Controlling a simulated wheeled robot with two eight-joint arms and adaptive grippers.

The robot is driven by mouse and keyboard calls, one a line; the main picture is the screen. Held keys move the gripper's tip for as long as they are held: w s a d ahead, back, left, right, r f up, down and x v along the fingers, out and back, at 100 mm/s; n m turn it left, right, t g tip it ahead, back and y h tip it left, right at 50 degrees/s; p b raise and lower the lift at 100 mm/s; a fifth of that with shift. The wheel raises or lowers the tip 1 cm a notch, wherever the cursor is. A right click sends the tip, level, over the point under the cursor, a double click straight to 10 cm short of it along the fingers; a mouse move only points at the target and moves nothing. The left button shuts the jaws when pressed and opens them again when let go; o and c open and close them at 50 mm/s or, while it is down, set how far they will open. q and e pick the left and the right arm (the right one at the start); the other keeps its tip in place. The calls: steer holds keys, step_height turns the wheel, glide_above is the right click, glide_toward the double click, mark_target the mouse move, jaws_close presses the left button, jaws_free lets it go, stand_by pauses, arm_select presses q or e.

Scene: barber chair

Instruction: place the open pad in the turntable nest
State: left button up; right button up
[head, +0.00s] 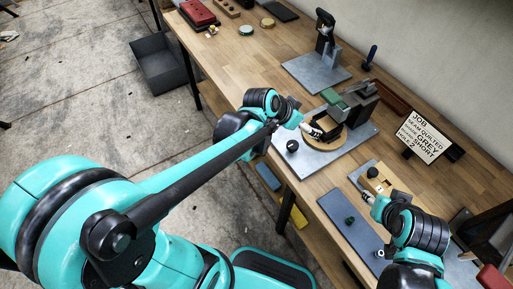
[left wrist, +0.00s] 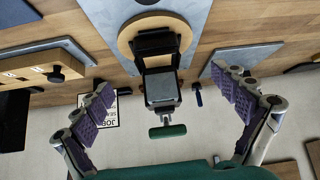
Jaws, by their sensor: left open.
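The round wooden turntable (head: 338,139) sits on a grey metal plate on the bench. It also shows in the left wrist view (left wrist: 127,38), with a dark frame on it, which looks like the nest. My left gripper (head: 312,130) is open at the turntable's near left side in the head view. I cannot pick out the open pad with certainty. My right gripper (head: 369,198) is beside a wooden fixture (head: 384,173); its fingers are too small to read.
A metal stand (head: 318,75) is farther back. A job sign (head: 423,137) is at the right, and a blue-grey mat (head: 345,225) lies in front. The bench's far left middle is clear.

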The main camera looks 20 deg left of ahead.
arm_select(q)
steer(key=s+a+n+y, duration=0.2)
steer(key=s+a, duration=0.3)
steer(key=s, duration=0.4)
steer(key=s+a+n+y, duration=0.2)
steer(key=s+a, duration=0.3)
steer(key=s, duration=0.3)
steer(key=shift+s+a+r+n, duration=0.2)
steer(key=shift+s+n, duration=0.2)
steer(key=shift+n, duration=0.5)
steer(key=shift+c, duration=0.4)
